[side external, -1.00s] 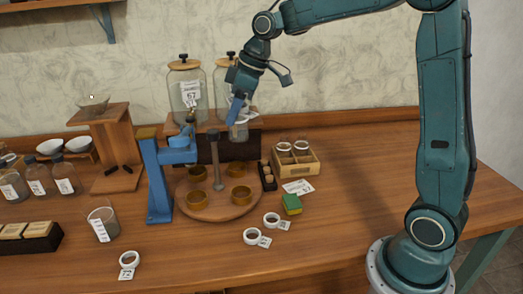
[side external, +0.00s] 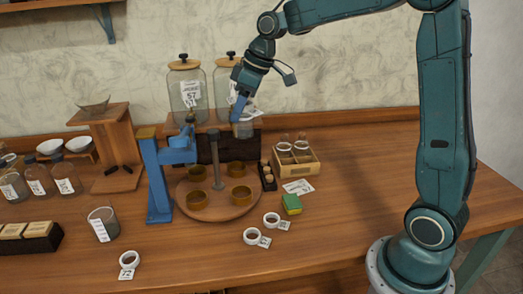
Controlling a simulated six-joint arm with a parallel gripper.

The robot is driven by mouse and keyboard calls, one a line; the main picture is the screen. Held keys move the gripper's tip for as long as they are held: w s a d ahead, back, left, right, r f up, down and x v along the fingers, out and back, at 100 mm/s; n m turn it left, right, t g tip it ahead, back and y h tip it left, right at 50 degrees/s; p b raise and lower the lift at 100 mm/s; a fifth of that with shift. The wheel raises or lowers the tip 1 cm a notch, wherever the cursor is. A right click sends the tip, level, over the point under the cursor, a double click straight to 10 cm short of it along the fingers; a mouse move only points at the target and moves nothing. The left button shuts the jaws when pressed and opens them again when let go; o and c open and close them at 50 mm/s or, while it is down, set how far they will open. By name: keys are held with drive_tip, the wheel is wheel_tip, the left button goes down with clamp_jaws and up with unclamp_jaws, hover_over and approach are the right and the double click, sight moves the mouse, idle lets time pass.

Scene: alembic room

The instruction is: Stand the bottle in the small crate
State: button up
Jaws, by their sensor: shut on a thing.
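My gripper (side external: 241,108) has blue fingers and points down, in front of the right-hand big jar. It is shut on a small clear glass bottle (side external: 244,130), which hangs roughly upright below the fingers. A white label shows beside the fingers. The bottle is above and behind the round wooden turntable, to the left of the small crate. The small crate (side external: 298,169) is light wood and stands on the table right of the turntable. Small bottles (side external: 301,147) with white bands stand in it. Its inner compartments are hard to make out.
The turntable (side external: 218,211) carries several brass cups and a central post. A blue stand (side external: 157,185) rises at its left. A dark narrow rack (side external: 268,178), a green-yellow sponge (side external: 291,204) and a white card (side external: 298,187) lie near the crate. Table right of the crate is clear.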

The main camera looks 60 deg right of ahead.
drive_tip(key=s+d+m+h, duration=0.2)
drive_tip(key=s+d+m, duration=0.2)
drive_tip(key=d+m, duration=0.3)
drive_tip(key=s+d+f+m+h, duration=0.1)
drive_tip(key=s+d+m+h, duration=0.2)
drive_tip(key=d, duration=1.5)
drive_tip(key=m, duration=0.4)
drive_tip(key=shift+s+m+g+h, duration=0.3)
drive_tip(key=shift+s, duration=0.05)
drive_tip(key=shift+f, duration=0.1)
approach(304, 158)
drive_tip(key=shift+w+d+r, duration=0.5)
drive_tip(key=shift+w+d, duration=0.1)
drive_tip(key=shift+d, duration=0.1)
drive_tip(key=shift+f, duration=0.1)
drive_tip(key=shift+f, duration=2.05)
drive_tip(key=shift+f, duration=0.15)
drive_tip(key=o, duration=1.1)
